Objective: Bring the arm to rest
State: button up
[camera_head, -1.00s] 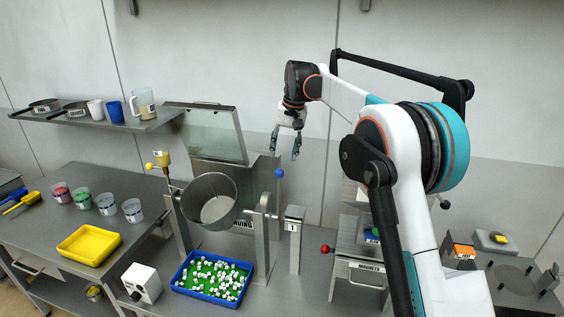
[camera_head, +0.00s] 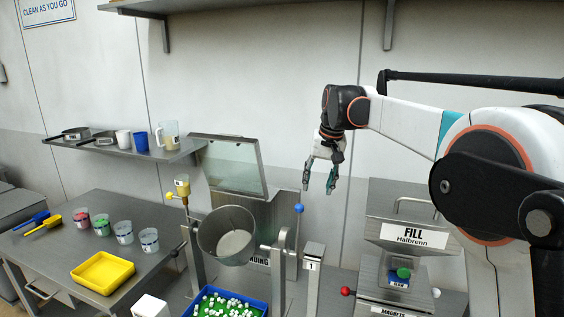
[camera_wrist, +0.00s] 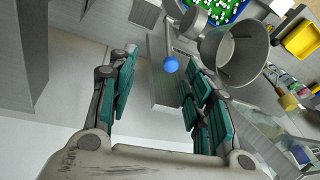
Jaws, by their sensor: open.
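My gripper (camera_head: 320,190) hangs from my raised arm above the bench, to the right of the metal drum (camera_head: 227,236) and to the left of the FILL unit (camera_head: 412,233). Its fingers point down and stand apart with nothing between them. In the wrist view my gripper (camera_wrist: 158,105) shows two sets of teal finger pads, spread wide. A blue ball knob (camera_wrist: 171,64) shows beyond them; in the head view the blue knob (camera_head: 298,208) tops a post beside the drum, lower than the fingers and a little left. Nothing is seen touching my gripper.
A glass-panelled lid (camera_head: 232,165) stands raised behind the drum. A wall shelf (camera_head: 130,148) holds pans, cups and a jug. A blue tray (camera_head: 225,305) of white pieces, a yellow tray (camera_head: 102,272) and several cups stand below.

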jog(key=s+d+f+t+b, duration=0.1)
jog(key=s+d+f+b, duration=0.2)
jog(key=s, duration=0.7)
jog(key=s+d+f+t+b, duration=0.1)
jog(key=s+d+f+b, duration=0.2)
jog(key=s, duration=0.8)
jog(key=s+d+f+n+t+h+b, duration=0.1)
jog(key=s+f+b, duration=0.6)
jog(key=s+f, duration=1.1)
jog(key=shift+s+d+t+h, duration=0.3)
jog(key=shift+s+d+t, duration=0.25)
jog(key=shift+d+t, duration=0.25)
jog(key=shift+f, duration=0.1)
jog(key=shift+c, duration=0.3)
